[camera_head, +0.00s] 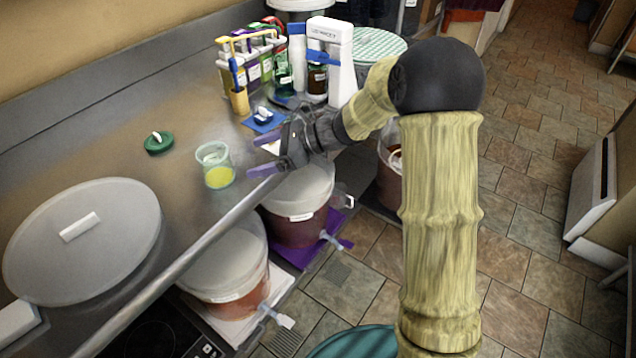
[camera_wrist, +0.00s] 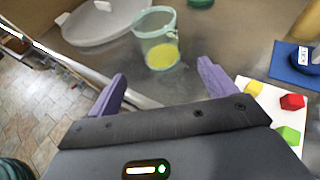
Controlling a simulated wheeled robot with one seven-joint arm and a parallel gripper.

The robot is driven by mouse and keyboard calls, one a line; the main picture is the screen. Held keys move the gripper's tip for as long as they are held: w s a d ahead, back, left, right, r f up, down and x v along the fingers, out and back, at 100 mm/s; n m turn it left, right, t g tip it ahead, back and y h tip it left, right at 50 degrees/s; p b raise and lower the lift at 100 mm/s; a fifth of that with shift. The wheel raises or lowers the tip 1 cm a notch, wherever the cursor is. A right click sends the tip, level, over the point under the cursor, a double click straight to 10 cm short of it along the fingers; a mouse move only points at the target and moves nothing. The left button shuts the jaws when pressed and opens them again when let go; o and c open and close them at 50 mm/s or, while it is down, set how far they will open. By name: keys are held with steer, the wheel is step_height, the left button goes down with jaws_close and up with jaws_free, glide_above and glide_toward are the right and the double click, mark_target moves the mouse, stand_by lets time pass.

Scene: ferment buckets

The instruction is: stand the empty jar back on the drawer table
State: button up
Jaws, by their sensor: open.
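A clear jar (camera_head: 214,165) with yellow in its lower part stands upright and open-topped on the metal counter (camera_head: 185,105), near its front edge. In the wrist view the jar (camera_wrist: 156,38) is just ahead of the space between the fingers. My gripper (camera_head: 259,155) is open and empty, to the right of the jar and apart from it, with its purple fingers pointing at it. The fingers also show in the wrist view (camera_wrist: 162,74). I cannot tell which surface is the drawer table.
A green lid (camera_head: 159,143) lies behind the jar, and a large round grey lid (camera_head: 110,240) lies front left. A bottle rack (camera_head: 250,65) and a white stand (camera_head: 340,60) are at the back. Lidded buckets (camera_head: 298,205) stand below the counter edge.

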steer(key=shift+w, duration=0.1)
steer(key=shift+w+d+r+m+t, duration=0.1)
steer(key=shift+w+d+m+t, duration=0.1)
steer(key=shift+m+t, duration=0.35)
steer(key=w+d+m+t+h, duration=0.1)
steer(key=m+t, duration=0.1)
steer(key=m, duration=0.2)
steer(key=w+d+m+t+h, duration=0.1)
steer(key=d+m, duration=0.1)
steer(key=m, duration=0.3)
steer(key=w+d+r+m+t+h, duration=0.1)
steer(key=d+m+t, duration=0.1)
steer(key=m, duration=0.2)
steer(key=shift+w+d+m+t+h, duration=0.15)
steer(key=shift+w+m+t+h, duration=0.15)
steer(key=shift+w+m+t, duration=0.05)
steer(key=s+d+f+m+h, duration=0.2)
steer(key=s+d+m+h, duration=0.45)
steer(key=m, duration=0.65)
steer(key=s+d+f+m+h, duration=0.2)
steer(key=s+d+m+h, duration=0.15)
steer(key=d+m, duration=0.75)
steer(key=s+f+m+g, duration=0.3)
steer(key=s+m+g, duration=0.2)
steer(key=s+m, duration=0.8)
steer(key=shift+s+a+m, duration=0.3)
steer(key=shift+s+m, duration=0.05)
steer(key=shift+m, duration=0.35)
